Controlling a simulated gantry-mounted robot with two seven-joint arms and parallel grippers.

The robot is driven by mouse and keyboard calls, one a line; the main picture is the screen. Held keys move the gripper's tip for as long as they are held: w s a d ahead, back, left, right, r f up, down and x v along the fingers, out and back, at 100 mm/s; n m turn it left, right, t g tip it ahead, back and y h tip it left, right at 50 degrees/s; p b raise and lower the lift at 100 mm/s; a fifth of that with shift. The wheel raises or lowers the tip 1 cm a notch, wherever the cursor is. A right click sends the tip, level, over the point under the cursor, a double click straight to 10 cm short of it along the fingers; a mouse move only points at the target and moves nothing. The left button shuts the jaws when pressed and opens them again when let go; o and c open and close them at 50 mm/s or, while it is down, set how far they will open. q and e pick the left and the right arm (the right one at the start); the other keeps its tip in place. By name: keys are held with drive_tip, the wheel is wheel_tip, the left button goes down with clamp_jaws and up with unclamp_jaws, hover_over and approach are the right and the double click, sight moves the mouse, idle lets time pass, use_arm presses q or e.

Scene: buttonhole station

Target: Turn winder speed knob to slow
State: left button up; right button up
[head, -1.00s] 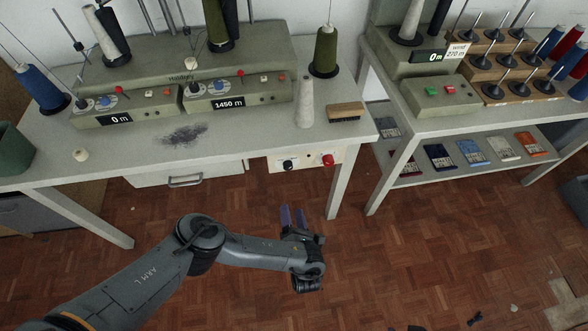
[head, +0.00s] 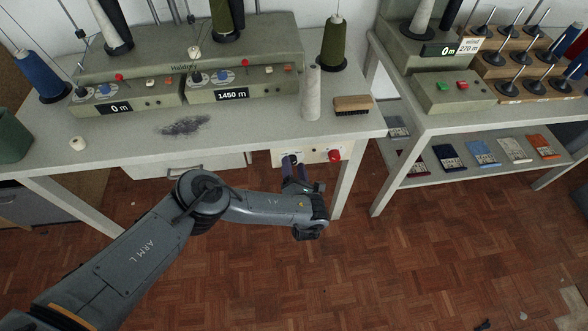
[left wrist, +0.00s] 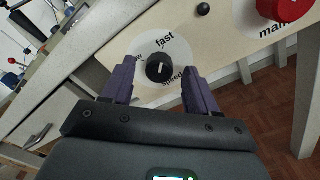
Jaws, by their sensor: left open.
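The winder speed knob (left wrist: 160,67) is a small black knob with a white line, on a round pale dial. The dial reads "fast" above and "speed" at lower right; the word at left is partly covered by a finger. The line looks to point up, roughly toward "fast". My left gripper (left wrist: 159,84) is open, its purple fingers on either side of the knob with gaps visible; I cannot tell how far the tips are from the panel. In the head view the left gripper (head: 295,168) is at the panel front and partly hides the knob. My right gripper is not in view.
The cream panel (head: 314,154) under the table edge also carries a red main knob (head: 333,156) to the right. A drawer (head: 150,176) is left of the panel, and a table leg (head: 347,185) is close on the right.

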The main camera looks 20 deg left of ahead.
use_arm(q)
drive_tip(key=shift+w+a, duration=0.15)
drive_tip(key=shift+w, duration=0.05)
drive_tip(key=shift+c, duration=0.4)
drive_tip(key=c, duration=1)
drive_tip(key=shift+o, duration=0.2)
